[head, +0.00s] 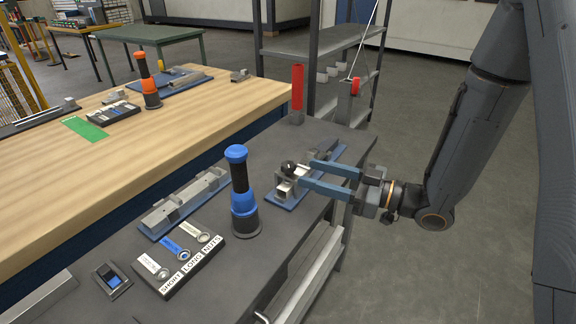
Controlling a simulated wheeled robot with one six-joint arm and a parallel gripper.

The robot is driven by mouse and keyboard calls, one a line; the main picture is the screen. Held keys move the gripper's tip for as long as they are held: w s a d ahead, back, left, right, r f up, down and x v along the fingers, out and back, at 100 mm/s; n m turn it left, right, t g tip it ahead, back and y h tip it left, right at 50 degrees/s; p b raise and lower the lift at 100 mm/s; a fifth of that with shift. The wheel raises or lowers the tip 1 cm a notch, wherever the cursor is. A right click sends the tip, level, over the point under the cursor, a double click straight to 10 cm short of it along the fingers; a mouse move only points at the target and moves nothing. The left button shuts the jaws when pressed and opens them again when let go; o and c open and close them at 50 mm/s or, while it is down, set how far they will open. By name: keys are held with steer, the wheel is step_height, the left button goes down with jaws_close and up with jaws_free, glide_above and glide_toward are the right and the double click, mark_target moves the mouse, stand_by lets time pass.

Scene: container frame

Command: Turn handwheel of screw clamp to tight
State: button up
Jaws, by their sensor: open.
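The screw clamp (302,173) sits on a blue base plate (330,158) on the dark workbench, right of the blue bottle-shaped tool. A small black round part, seemingly its handwheel (288,167), shows on top at its left end. My gripper (306,174) comes in from the right with its two blue-grey fingers spread apart. The fingertips are close to the clamp and the black part; whether they touch cannot be told. The fingers hide part of the clamp and plate. Nothing is visibly held.
A blue and black upright tool (242,195) stands left of the clamp. A labelled tray (180,258) is in front. A red cylinder (297,88) stands at the bench's far end. The floor at right is clear.

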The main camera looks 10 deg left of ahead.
mark_target(288, 164)
steer(key=p+x, duration=0.1)
steer(key=x, duration=0.6)
steer(key=shift+a, duration=0.2)
steer(key=shift+c, duration=0.4)
steer(key=c, duration=1)
steer(key=shift+o, duration=0.2)
steer(key=shift+p, duration=0.3)
steer(key=shift+m+t, duration=0.3)
steer(key=shift+t, duration=0.1)
steer(key=m+t+h, duration=0.2)
steer(key=t, duration=0.1)
steer(key=m+t+h+p, duration=0.1)
steer(key=m+t+h, duration=0.1)
steer(key=m+t, duration=0.1)
steer(key=shift+s+a+t, duration=0.15)
steer(key=shift+t, duration=0.35)
steer(key=m+t+h, duration=0.3)
steer(key=shift+h, duration=0.4)
steer(key=shift+r+m+t+h+p, duration=0.1)
steer(key=shift+m+t+h+p, duration=0.5)
steer(key=shift+m+h, duration=0.55)
steer(key=shift+t+h, duration=0.3)
steer(key=shift+h, duration=0.25)
